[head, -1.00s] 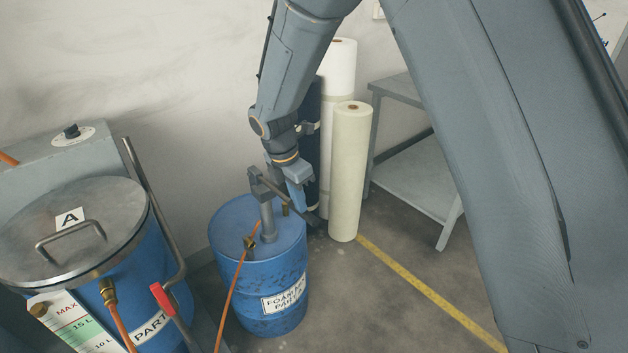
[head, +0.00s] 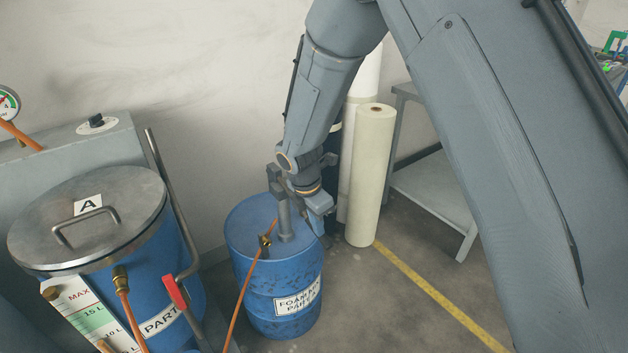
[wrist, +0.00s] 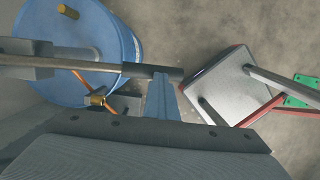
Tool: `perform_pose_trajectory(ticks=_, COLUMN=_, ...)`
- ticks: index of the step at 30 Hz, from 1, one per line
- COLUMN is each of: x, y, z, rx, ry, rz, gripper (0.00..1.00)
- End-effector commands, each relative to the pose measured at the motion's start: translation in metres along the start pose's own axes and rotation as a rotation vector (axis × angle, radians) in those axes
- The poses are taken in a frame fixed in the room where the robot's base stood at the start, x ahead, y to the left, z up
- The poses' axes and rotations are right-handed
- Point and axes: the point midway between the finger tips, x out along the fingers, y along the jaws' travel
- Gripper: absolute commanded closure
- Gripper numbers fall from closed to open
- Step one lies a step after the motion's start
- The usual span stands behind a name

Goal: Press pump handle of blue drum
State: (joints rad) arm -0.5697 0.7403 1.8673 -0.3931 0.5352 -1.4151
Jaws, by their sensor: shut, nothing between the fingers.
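The blue drum (head: 262,292) stands on the floor in the middle of the head view, with a white label on its front. Its grey pump post (head: 285,222) rises from the lid; the handle is largely hidden there by my gripper (head: 321,226). In the wrist view the pump handle (wrist: 105,67) crosses from the left and ends in a dark grip beside the drum (wrist: 70,84). My gripper (wrist: 161,82) is shut and empty, its fingertips at the dark grip. I cannot tell whether they touch it.
A larger blue drum (head: 178,272) with metal lid "A", a level gauge and a red-gripped lever stands at left. A pale roll (head: 369,175) and a grey shelf table (head: 432,200) stand behind at right. An orange hose (head: 243,295) runs from the drum.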

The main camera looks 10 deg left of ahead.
Motion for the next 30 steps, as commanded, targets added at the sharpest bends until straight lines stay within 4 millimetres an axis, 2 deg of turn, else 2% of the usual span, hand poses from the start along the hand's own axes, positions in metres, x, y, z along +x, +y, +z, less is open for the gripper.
perform_pose_trajectory(ticks=1, x=0.012, y=-0.007, z=-0.004, rx=-0.004, ry=0.006, rz=-0.017, gripper=1.0)
perform_pose_trajectory(ticks=11, x=0.007, y=-0.009, z=-0.003, rx=-0.004, ry=0.007, rz=-0.017, gripper=1.0)
perform_pose_trajectory(ticks=24, x=-0.053, y=-0.016, z=0.001, rx=0.0, ry=-0.002, rz=0.006, gripper=1.0)
perform_pose_trajectory(ticks=30, x=-0.084, y=-0.025, z=0.003, rx=0.003, ry=-0.002, rz=0.006, gripper=1.0)
